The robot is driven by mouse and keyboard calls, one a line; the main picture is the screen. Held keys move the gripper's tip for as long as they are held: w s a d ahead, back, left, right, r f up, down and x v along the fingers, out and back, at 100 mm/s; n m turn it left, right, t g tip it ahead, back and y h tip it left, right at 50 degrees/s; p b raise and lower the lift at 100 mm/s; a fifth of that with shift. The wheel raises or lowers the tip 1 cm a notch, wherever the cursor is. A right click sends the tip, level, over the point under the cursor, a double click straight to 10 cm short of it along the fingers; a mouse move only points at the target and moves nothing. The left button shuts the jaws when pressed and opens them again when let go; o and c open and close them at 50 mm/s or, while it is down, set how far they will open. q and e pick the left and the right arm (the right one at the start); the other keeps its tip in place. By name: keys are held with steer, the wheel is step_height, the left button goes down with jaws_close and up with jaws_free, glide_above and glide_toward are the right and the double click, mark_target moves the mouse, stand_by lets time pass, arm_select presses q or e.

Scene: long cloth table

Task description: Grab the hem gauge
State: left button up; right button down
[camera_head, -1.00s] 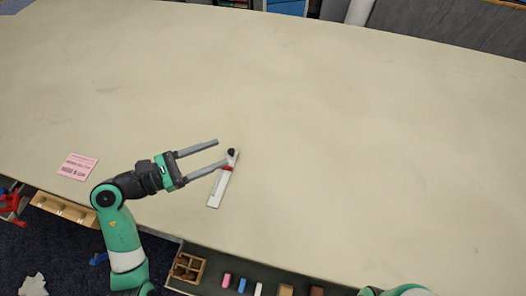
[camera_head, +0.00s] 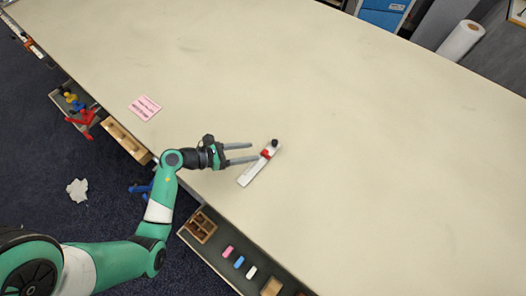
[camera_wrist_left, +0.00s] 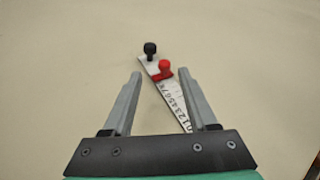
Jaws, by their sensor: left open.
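The hem gauge (camera_head: 256,171) is a flat white ruler with a red slider and a black knob at its far end. It lies slantwise on the cloth table. My left gripper (camera_head: 255,153) is open and empty, its fingertips pointing at the gauge near the red slider. In the left wrist view the gauge (camera_wrist_left: 175,95) runs from beyond the fingertips, with its numbered part passing close to or under the right finger; I cannot tell whether they touch. The left gripper (camera_wrist_left: 162,80) shows both fingers spread apart. My right gripper is not in view.
A pink card (camera_head: 145,108) lies on the table left of the gauge. Trays with small items (camera_head: 238,262) hang along the near edge, one with a wooden box (camera_head: 199,227). A paper roll (camera_head: 461,40) stands beyond the far edge. The table around the gauge is clear.

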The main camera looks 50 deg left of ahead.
mark_target(263, 152)
arm_select(q)
steer(key=x, duration=0.3)
steer(key=b+x, duration=0.1)
steer(key=x, duration=0.1)
steer(key=shift+d+f, duration=0.15)
steer(key=shift+d, duration=0.2)
steer(key=shift+s, duration=0.1)
jaws_close()
